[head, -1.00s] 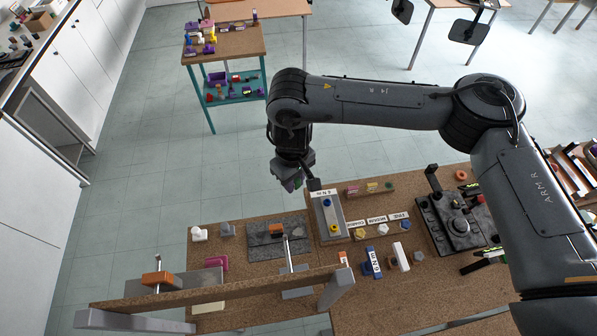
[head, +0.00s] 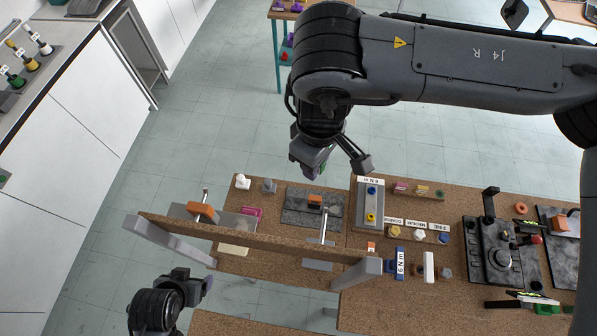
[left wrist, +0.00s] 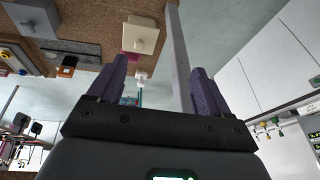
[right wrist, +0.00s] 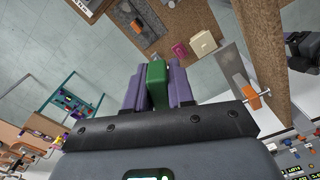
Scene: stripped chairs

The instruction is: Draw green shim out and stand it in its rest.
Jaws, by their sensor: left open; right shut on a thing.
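The green shim (right wrist: 156,85) is clamped between the purple fingers of my right gripper (right wrist: 157,88) in the right wrist view. In the head view my right gripper (head: 318,168) is beyond the far edge of the bench, left of the grey tool block; only a sliver of green shows there. My left gripper (head: 207,284) is open at lower left, below the upright board. Its spread fingers show in the left wrist view (left wrist: 160,88), with a grey bar in the gap behind; contact cannot be told. A small wooden block (head: 416,190) holds pink, yellow and green pieces. I cannot tell which thing is the shim's rest.
A grey tool block (head: 368,205), a dark mat (head: 300,205) and a black fixture (head: 490,250) occupy the bench. Open floor lies beyond it.

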